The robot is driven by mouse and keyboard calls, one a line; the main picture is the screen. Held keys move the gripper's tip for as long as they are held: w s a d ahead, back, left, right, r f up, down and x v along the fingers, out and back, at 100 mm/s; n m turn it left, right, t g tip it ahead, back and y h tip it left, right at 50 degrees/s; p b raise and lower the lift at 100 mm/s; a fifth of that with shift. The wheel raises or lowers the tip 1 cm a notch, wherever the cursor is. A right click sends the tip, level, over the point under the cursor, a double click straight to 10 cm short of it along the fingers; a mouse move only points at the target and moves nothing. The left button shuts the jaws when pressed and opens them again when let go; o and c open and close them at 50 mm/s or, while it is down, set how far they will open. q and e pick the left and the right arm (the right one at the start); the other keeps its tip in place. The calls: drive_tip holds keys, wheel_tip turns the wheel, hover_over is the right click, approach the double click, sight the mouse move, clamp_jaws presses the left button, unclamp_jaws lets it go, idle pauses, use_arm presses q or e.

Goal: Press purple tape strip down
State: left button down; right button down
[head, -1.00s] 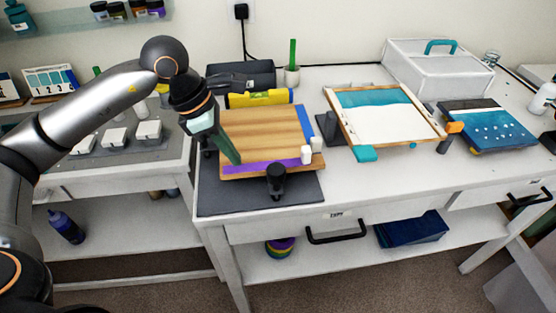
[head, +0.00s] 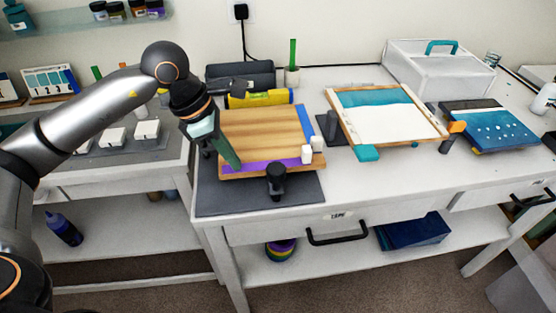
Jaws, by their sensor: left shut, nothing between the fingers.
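The purple tape strip (head: 276,165) lies along the front edge of a wooden board (head: 262,132). My left gripper (head: 236,167) is shut and empty, with its fingers pointing down at the left end of the strip. The fingertips hide that end, and I cannot tell whether they touch the tape. A blue strip (head: 306,124) runs along the board's right edge. My right gripper is not in view.
The board sits on a dark mat (head: 306,190). A black clamp-like post (head: 275,182) stands at the board's front. White blocks (head: 307,155) are at its front right corner. A yellow level (head: 259,98) lies behind. A framed panel (head: 385,113) is to the right.

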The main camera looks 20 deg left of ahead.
sight(261, 166)
use_arm(q)
drive_tip(key=shift+w+d+f, duration=0.1)
drive_tip(key=shift+w+d, duration=0.15)
drive_tip(key=shift+d, duration=0.25)
drive_tip(key=shift+w+d+f, duration=0.1)
drive_tip(key=shift+w+d, duration=0.1)
drive_tip(key=shift+d, duration=0.3)
drive_tip(key=shift+d, duration=0.1)
drive_tip(key=shift+w+d+p, duration=0.35)
drive_tip(key=shift+w+d, duration=0.1)
drive_tip(key=shift+d, duration=0.25)
drive_tip(key=shift+w+d, duration=0.1)
drive_tip(key=shift+d, duration=0.1)
drive_tip(key=shift+w+d+r+p, duration=0.15)
drive_tip(key=shift+w+d, duration=0.45)
drive_tip(key=shift+d, duration=0.2)
drive_tip(key=shift+w+d+r+p, duration=0.15)
drive_tip(key=shift+w+d, duration=0.4)
drive_tip(key=shift+d, duration=0.2)
drive_tip(key=shift+w+d, duration=0.1)
drive_tip(key=shift+d, duration=0.1)
